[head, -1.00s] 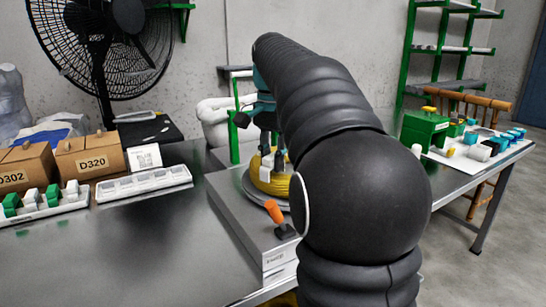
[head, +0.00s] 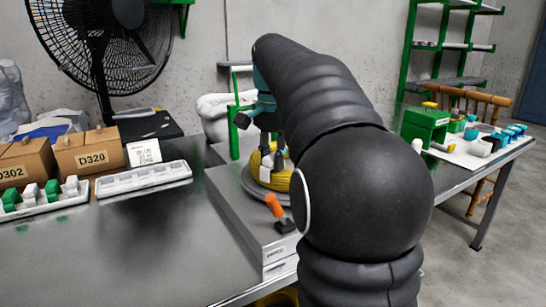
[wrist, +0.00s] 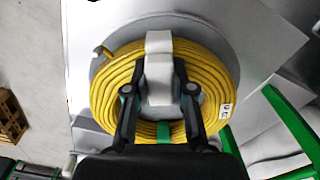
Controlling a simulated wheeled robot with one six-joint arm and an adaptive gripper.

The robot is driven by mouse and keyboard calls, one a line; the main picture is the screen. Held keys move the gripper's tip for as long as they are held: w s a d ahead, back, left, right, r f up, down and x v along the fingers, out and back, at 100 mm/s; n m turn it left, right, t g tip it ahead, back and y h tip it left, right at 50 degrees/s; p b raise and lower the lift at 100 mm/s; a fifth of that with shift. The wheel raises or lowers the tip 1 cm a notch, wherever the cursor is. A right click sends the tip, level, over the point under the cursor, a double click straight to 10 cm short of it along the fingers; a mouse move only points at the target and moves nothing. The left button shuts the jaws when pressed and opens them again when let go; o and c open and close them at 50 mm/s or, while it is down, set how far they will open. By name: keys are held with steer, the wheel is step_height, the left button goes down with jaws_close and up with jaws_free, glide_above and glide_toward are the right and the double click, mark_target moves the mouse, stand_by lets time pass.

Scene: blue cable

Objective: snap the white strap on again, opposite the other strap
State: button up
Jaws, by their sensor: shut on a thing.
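A coil of yellow cable (wrist: 110,95) lies on a round grey plate (wrist: 84,110) in the wrist view. It also shows in the head view (head: 281,181), partly behind my arm. The white strap (wrist: 158,42) is at the coil's far side in the wrist view, reaching across the winding toward its centre. My gripper (wrist: 160,78) is shut on it, one finger on each side. A green strap (wrist: 163,130) crosses the coil on the opposite, near side, partly hidden by my gripper. In the head view, my gripper (head: 265,140) is just above the coil. Whether the white strap is snapped closed cannot be told.
An orange-handled lever (head: 273,206) stands on the grey metal base in front of the coil. A long white tray (head: 143,181), a tray of green and white pieces (head: 45,200) and cardboard boxes (head: 90,154) are at left. A green box (head: 425,126) stands at right.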

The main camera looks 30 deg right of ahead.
steer(key=shift+r+p, duration=0.8)
steer(key=shift+p, duration=0.15)
stand_by(0.5)
steer(key=shift+r+p, duration=0.3)
steer(key=shift+r, duration=0.05)
steer(key=shift+r, duration=0.15)
steer(key=shift+f+b, duration=0.55)
steer(key=shift+f, duration=0.75)
stand_by(4.0)
steer(key=shift+r+p, duration=0.65)
